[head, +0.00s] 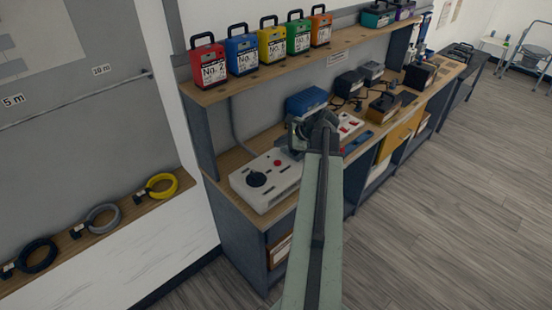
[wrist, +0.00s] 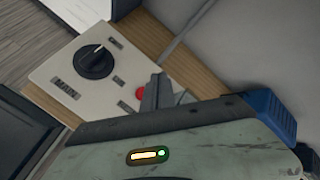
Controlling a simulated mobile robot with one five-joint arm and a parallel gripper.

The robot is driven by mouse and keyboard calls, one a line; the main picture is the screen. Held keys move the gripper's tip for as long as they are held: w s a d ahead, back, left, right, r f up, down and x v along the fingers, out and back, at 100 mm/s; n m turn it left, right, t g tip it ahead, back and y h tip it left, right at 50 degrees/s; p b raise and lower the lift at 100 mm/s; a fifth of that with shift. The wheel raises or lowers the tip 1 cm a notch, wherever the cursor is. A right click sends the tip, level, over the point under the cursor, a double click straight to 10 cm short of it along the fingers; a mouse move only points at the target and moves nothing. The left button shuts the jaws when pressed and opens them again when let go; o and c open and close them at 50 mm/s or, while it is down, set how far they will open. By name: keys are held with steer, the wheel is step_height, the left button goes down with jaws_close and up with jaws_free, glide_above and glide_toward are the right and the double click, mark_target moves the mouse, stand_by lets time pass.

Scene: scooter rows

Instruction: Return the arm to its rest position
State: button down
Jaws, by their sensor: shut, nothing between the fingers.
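My arm reaches forward over the workbench in the head view, with my gripper (head: 312,128) at its far end, close in the picture to a blue box. In the wrist view my gripper (wrist: 158,92) is shut and empty. Its fingers overlap the white control panel in that picture; I cannot tell the gap between them. The panel (head: 285,190) has a black rotary knob (head: 257,179) and a red button (head: 278,163). The knob (wrist: 95,61) and the button (wrist: 141,93) also show in the wrist view.
A shelf (head: 262,74) above the bench (head: 232,158) holds several coloured numbered boxes, such as a red one (head: 208,62). Blue (head: 307,101) and dark boxes stand on the bench. Coiled cables lie on a ledge (head: 130,219) at left.

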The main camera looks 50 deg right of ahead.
stand_by(0.7)
steer(key=w+a+f+n+g+y, duration=0.1)
steer(key=w+a+n+g+y, duration=0.15)
steer(key=w+a, duration=0.9)
steer(key=w+a+f+n+g+y, duration=0.1)
steer(key=w+a+n, duration=0.25)
steer(key=a, duration=1.65)
steer(key=s+a+f+n+g+h, duration=0.15)
steer(key=s+a+n, duration=0.25)
steer(key=a+n, duration=0.45)
steer(key=s+a+f+n+g+h, duration=0.1)
steer(key=s+a+f+n+g, duration=0.3)
steer(key=a, duration=0.8)
steer(key=s+d+n, duration=0.1)
steer(key=n, duration=0.1)
steer(key=s+d+n+h, duration=0.1)
steer(key=d+n, duration=0.1)
steer(key=s+d+n+h, duration=0.1)
steer(key=n, duration=0.2)
steer(key=shift+s+d+r, duration=0.1)
steer(key=shift+s+d, duration=0.15)
steer(key=shift+s, duration=0.1)
steer(key=shift+d, duration=0.1)
